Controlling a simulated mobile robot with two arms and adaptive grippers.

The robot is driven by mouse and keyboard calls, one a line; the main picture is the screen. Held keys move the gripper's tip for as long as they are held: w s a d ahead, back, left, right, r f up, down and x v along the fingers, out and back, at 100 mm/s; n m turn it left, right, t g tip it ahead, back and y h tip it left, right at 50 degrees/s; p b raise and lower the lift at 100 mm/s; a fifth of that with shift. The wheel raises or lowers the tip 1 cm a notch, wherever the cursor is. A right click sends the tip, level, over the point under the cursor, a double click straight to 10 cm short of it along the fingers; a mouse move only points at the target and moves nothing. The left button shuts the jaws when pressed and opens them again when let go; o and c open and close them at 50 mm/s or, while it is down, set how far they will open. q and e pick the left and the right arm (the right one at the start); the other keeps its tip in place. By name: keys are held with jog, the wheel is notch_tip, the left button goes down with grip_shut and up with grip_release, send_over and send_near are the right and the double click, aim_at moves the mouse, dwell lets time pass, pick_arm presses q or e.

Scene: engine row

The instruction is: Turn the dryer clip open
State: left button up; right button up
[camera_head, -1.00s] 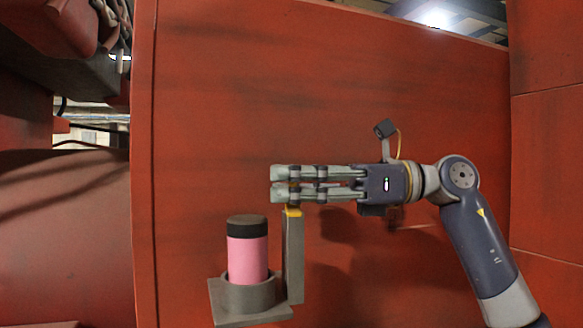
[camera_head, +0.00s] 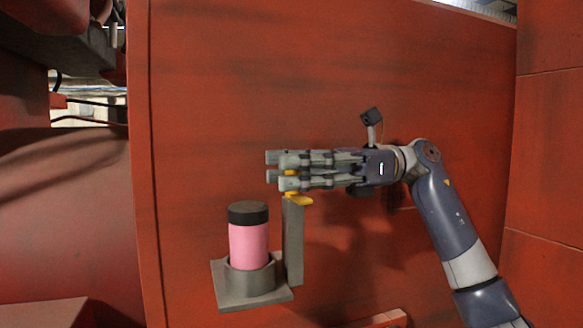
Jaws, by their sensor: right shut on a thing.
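The dryer is a pink cylinder with a black cap (camera_head: 248,245), standing upright in a grey round holder on a square base (camera_head: 251,292). A grey upright post (camera_head: 293,242) rises beside it on the right. The yellow clip (camera_head: 299,201) sits at the top of this post, its end sticking out to the right below the fingers. My right gripper (camera_head: 279,171) reaches in from the right, above the post, and is shut on the clip; the fingers hide part of it. My left gripper is not in view.
A large red panel (camera_head: 330,85) stands behind the holder. Another red panel (camera_head: 550,170) is at the right. A gap with cables (camera_head: 90,110) opens at the left. A red ledge (camera_head: 385,319) shows at the bottom. The space left of the dryer is clear.

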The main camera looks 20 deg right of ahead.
jog(key=o, duration=1.1)
jog(key=shift+d, duration=0.1)
jog(key=shift+d, duration=0.1)
jog(key=d, duration=1.1)
jog(key=shift+w+d, duration=0.35)
jog(key=shift+d, duration=0.05)
jog(key=shift+d, duration=0.1)
